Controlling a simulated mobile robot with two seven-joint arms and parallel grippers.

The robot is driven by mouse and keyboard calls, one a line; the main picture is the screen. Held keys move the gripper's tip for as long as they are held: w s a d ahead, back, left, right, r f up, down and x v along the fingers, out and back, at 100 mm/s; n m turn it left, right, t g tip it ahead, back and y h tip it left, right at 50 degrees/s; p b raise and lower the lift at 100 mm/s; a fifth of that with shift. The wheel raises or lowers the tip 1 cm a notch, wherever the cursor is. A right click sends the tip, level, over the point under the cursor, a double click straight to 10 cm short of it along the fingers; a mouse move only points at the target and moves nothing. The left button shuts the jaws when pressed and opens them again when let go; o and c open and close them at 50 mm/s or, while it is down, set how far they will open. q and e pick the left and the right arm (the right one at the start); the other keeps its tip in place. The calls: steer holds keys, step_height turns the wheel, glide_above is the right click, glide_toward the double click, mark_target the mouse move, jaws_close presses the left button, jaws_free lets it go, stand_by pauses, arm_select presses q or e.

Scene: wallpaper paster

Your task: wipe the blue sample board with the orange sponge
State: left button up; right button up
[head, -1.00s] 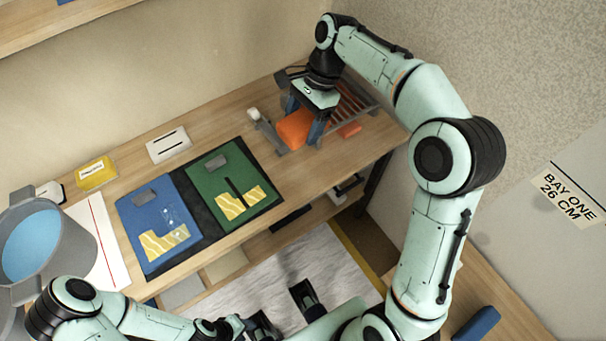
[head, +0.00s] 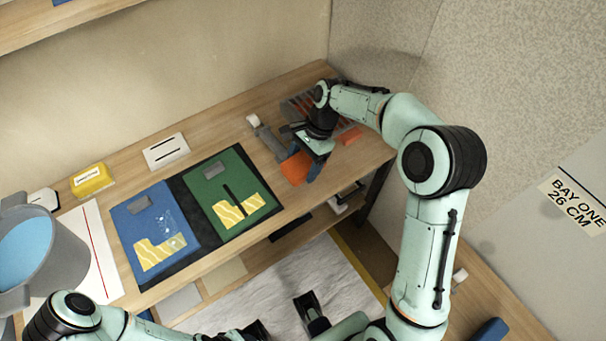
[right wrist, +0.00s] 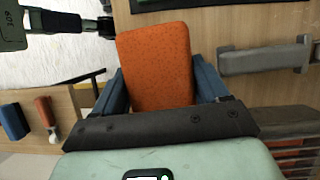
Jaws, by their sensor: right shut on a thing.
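The blue sample board (head: 128,222) lies at the left half of a black mat, with a yellow patterned patch, a grey block and pale specks on it. My right gripper (head: 301,163) is shut on the orange sponge (head: 290,170), to the right of the green board. In the right wrist view the sponge (right wrist: 157,65) sits between the two blue fingers and sticks out past them. Its height over the table is hard to tell. My left gripper (head: 282,312) is at the bottom edge, partly cut off, its dark fingers apart and empty.
A green board (head: 208,194) lies beside the blue one. A grey-handled tool (head: 268,140), a rack (head: 296,108) and a small orange piece (head: 351,135) are near the right gripper. A grey bucket of blue liquid (head: 62,262) and yellow box (head: 91,180) are left.

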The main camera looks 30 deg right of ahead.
steer(key=shift+f, duration=2.75)
steer(key=shift+f, duration=0.2)
steer(key=o, duration=1.1)
steer(key=shift+d+r+b, duration=0.1)
steer(key=shift+b, duration=0.3)
steer(key=v, duration=0.4)
steer(key=p+v, duration=0.1)
steer(key=v, duration=0.3)
steer(key=a+p+v, duration=0.1)
steer(key=v, duration=0.4)
steer(key=shift+s+r, duration=0.3)
steer(key=shift+r, duration=0.1)
